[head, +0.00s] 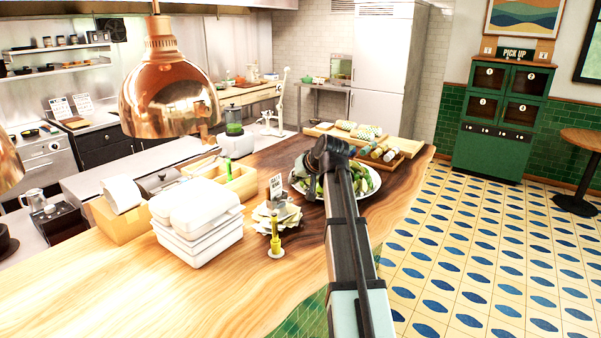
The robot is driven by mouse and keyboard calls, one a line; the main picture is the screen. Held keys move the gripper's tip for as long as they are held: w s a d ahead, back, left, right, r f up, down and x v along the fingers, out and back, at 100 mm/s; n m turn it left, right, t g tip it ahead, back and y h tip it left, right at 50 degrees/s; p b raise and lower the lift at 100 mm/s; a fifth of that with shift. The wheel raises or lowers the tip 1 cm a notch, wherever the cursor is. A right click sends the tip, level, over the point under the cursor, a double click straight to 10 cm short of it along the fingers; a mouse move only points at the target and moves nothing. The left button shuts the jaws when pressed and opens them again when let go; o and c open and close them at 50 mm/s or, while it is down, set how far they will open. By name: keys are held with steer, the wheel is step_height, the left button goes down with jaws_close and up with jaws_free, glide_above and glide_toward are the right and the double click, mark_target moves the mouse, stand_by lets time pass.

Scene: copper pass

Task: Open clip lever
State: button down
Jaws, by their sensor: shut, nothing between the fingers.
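I cannot make out a clip lever for certain. A small upright printed card (276,186) stands at a pile of pale papers (274,216) on the wooden counter; what holds the card is too small to tell. My gripper (306,170) is at the end of my arm, over the left part of a plate of green food (364,184), to the right of the card. It is shut and empty. Its fingertips are small and dark, and my arm hides part of the plate.
White stacked containers (197,238) stand left of the papers on the counter (120,275). A copper lamp (168,92) hangs above the left side. A wooden tray (398,160) with wrapped rolls lies beyond the plate. The counter's front left is clear.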

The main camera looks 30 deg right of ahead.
steer(key=shift+s+a+f+p, duration=0.25)
steer(key=shift+f+p, duration=0.1)
steer(key=shift+f, duration=0.3)
steer(key=shift+s+a+f+p, duration=0.15)
steer(key=shift+a+f+p, duration=0.2)
steer(key=shift+f, duration=0.25)
steer(key=shift+s+a+f+p, duration=0.2)
steer(key=shift+f+p, duration=0.15)
steer(key=shift+f, duration=0.3)
steer(key=shift+a+f, duration=0.1)
